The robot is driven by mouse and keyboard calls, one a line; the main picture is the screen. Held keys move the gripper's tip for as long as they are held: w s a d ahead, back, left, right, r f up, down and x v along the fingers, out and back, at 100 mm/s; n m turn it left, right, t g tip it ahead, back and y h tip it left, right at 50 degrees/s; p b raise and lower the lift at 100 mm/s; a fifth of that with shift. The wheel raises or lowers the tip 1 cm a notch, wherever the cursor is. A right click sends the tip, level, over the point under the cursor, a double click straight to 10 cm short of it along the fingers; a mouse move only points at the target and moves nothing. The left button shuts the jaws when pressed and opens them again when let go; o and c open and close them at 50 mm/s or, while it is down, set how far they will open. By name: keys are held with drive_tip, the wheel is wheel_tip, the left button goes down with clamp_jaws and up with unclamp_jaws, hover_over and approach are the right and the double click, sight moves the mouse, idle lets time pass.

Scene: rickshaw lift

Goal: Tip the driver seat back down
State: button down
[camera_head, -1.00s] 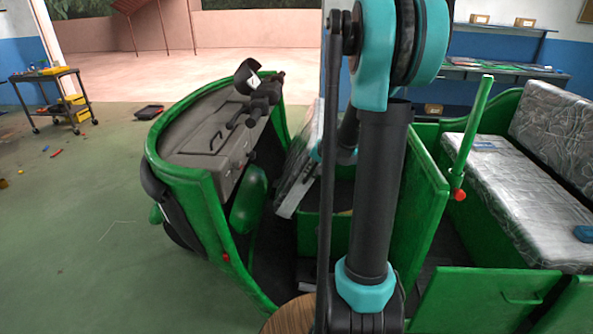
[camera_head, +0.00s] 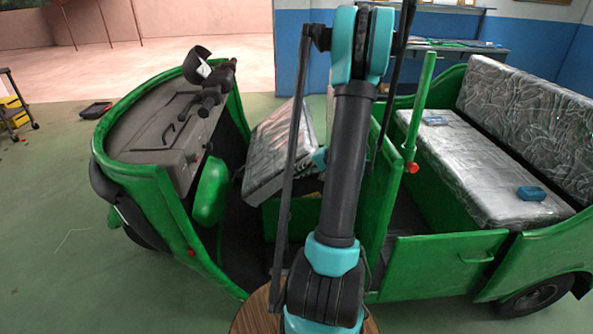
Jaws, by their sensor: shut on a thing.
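The driver seat (camera_head: 268,152), wrapped in clear plastic with a pale side edge, is in the front cabin of the green rickshaw (camera_head: 385,205). It is tilted, with its wrapped face showing and its lower edge toward the front. It stands above the green seat box (camera_head: 305,216). My gripper (camera_head: 319,160) is at the seat's right side, mostly hidden behind my own arm. Only a small teal part shows there, touching or very near the seat edge. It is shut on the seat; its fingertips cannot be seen.
Handlebars (camera_head: 212,88) and the grey dashboard (camera_head: 165,135) are left of the seat. A green post (camera_head: 420,105) with a red knob and the wrapped passenger bench (camera_head: 480,175) are to the right. A tool cart (camera_head: 14,105) stands far left. The left floor is mostly clear.

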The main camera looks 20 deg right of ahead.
idle(0.4)
drive_tip(key=c, duration=1.6)
unclamp_jaws()
drive_tip(key=shift+f, duration=0.1)
drive_tip(key=v, duration=0.7)
drive_tip(key=shift+d, duration=0.2)
drive_tip(key=shift+s+a, duration=0.1)
drive_tip(key=shift+s, duration=0.05)
